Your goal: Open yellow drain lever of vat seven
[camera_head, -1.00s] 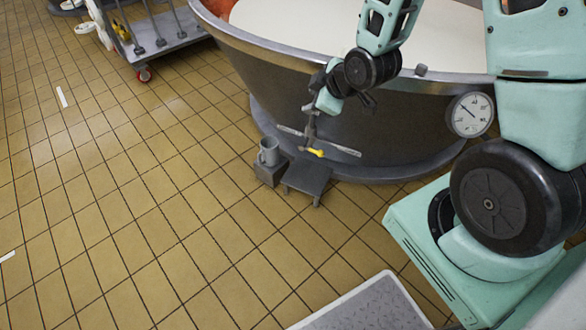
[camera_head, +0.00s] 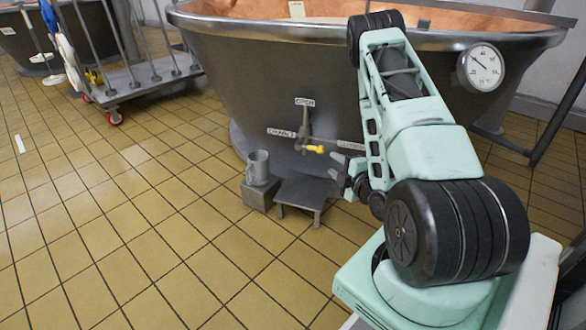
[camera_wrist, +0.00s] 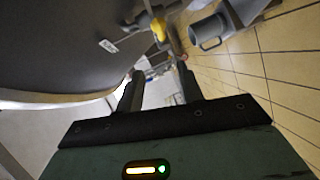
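The drain lever with a yellow grip (camera_head: 314,149) is on the lower front of the grey vat (camera_head: 255,95). Its grip points right, toward the right-hand label (camera_head: 351,145). An "OPEN" label (camera_head: 304,101) stands above the valve. A left label (camera_head: 281,132) appears to begin with "DRAIN"; its number is not clearly legible. My gripper (camera_head: 342,180) is right of and below the lever, apart from it. In the wrist view my gripper's fingers (camera_wrist: 160,78) are spread and empty, with the yellow grip (camera_wrist: 159,30) beyond them near the top.
A grey mug (camera_head: 258,167) stands on a block (camera_head: 257,194) left of a low grey stool (camera_head: 303,190), below the lever. The mug also shows in the wrist view (camera_wrist: 208,32). A gauge (camera_head: 481,67) sits on the vat. A wheeled cart (camera_head: 140,82) stands left.

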